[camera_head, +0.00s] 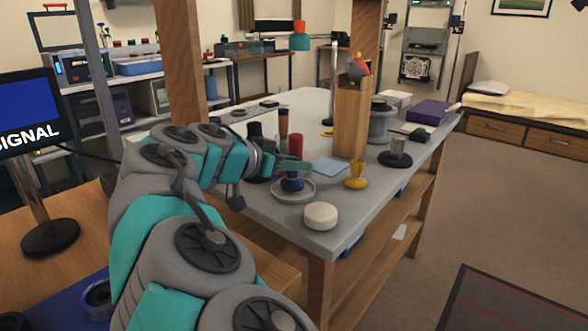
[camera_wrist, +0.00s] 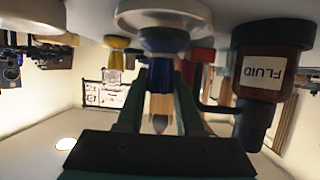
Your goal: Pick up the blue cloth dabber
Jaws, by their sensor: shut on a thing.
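The blue cloth dabber (camera_head: 292,184) stands upright on a pale round dish (camera_head: 308,193) near the front of the grey table. My gripper (camera_head: 292,166) reaches in from the left, level with its upper part. In the wrist view, which is upside down, the dabber (camera_wrist: 160,76) is between the green fingers of my gripper (camera_wrist: 160,92). The jaws are shut on it. The dish (camera_wrist: 163,12) is at the top of that view. The dabber appears to rest on or just at the dish; I cannot tell if there is a gap.
A white round item (camera_head: 320,216) and a yellow item (camera_head: 356,175) stand close by. A red cylinder (camera_head: 296,143) and a tall wooden box (camera_head: 350,122) are behind. A dark bottle labelled FLUID (camera_wrist: 262,72) is close beside my gripper. The table's front edge is near.

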